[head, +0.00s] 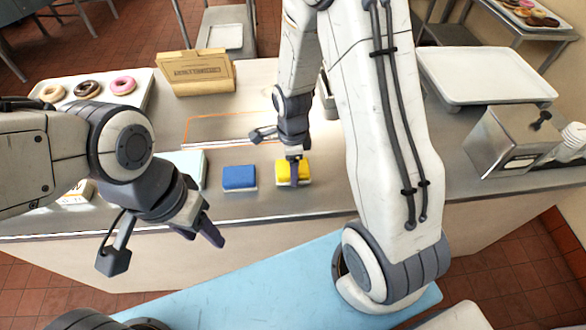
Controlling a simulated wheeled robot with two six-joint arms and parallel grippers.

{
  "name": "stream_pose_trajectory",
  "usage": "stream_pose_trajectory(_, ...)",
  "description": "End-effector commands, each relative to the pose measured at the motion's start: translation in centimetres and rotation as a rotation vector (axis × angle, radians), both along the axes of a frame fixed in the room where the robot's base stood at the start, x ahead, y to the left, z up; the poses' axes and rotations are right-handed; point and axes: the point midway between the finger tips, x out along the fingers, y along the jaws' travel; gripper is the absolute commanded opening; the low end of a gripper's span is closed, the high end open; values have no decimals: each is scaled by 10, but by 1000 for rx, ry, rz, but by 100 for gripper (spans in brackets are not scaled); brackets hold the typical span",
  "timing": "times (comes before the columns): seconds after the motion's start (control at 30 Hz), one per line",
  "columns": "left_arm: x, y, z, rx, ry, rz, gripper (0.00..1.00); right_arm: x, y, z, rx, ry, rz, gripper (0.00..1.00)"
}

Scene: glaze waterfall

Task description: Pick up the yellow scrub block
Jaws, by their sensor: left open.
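The yellow scrub block (303,174) has a pale underside and lies on the metal counter near its front edge, right of a blue scrub block (239,178). My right gripper (294,174) points down at the yellow block, and its fingers cover part of the block's middle. I cannot tell whether the fingers touch the block or are closed on it. My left gripper (207,234) is open and empty, in front of the counter edge, below and left of the blue block.
A pale blue item (186,163) lies left of the blue block. Behind are a doughnut tray (140,102), a cardboard box (197,72) and an orange-outlined area (230,128). A white tray (485,78) and a metal dispenser (512,140) stand right.

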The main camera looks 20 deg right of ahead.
Motion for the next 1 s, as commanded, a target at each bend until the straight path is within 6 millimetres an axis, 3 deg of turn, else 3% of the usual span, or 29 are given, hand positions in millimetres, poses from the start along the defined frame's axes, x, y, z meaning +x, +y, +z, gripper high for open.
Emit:
stream_pose_trajectory(0.17,0,0,-8,0,0,0,50,2,0,30,0,-10,0,24)
stream_pose_trajectory(0.6,0,0,-20,0,0,-1,50,-92,26,86,1,-7,4,24)
stream_pose_trajectory(0.7,0,0,-37,0,0,-1,50,-97,28,85,2,-9,2,24)
stream_pose_trajectory(1.0,0,0,-51,0,0,-2,50,-111,31,97,0,-3,1,24)
